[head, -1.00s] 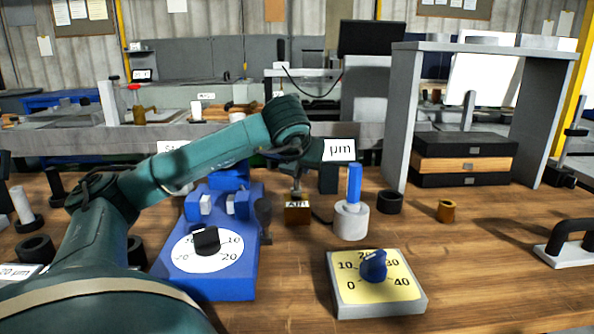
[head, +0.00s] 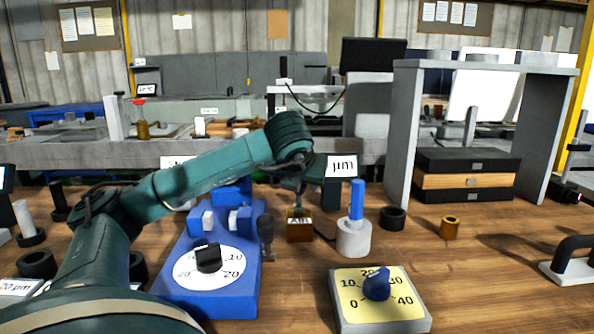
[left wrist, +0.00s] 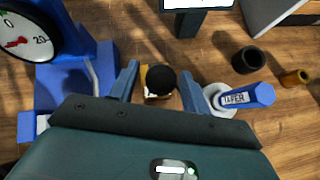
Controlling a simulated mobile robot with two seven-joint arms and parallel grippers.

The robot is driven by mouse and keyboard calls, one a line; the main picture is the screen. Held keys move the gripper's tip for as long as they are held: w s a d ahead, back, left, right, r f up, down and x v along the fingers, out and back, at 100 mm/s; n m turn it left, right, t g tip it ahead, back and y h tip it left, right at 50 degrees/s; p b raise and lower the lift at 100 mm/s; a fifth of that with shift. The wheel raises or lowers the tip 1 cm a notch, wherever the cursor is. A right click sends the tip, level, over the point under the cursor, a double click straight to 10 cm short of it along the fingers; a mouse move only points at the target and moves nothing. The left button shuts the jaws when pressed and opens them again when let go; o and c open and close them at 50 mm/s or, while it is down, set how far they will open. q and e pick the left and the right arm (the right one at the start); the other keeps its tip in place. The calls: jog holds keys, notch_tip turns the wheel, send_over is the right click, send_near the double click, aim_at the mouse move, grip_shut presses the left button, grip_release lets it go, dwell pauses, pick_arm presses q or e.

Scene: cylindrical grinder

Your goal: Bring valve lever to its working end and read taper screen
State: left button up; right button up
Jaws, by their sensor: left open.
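The valve is a small brass block marked AIR (head: 300,231) on the bench, with a lever rising from it. The left wrist view shows its round black knob (left wrist: 161,81) from above. My left gripper (left wrist: 158,90) is open, with one finger on either side of the knob and visible gaps to both. In the head view my left wrist partly hides the lever. The screen marked µm (head: 342,166) stands behind the valve, partly covered by my arm; no reading is legible. My right gripper is not in view.
Left of the valve is a blue fixture (head: 205,303) with a dial. To its right are a blue TAPER handle (head: 357,200) on a white base, a black ring (head: 393,218) and a brass bush (head: 450,228). A yellow dial box (head: 380,312) is in front.

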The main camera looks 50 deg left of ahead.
pick_arm(q)
jog(key=p+v, duration=0.2)
jog(key=v, duration=1)
jog(key=shift+s+r, duration=0.15)
jog(key=shift+s, duration=0.05)
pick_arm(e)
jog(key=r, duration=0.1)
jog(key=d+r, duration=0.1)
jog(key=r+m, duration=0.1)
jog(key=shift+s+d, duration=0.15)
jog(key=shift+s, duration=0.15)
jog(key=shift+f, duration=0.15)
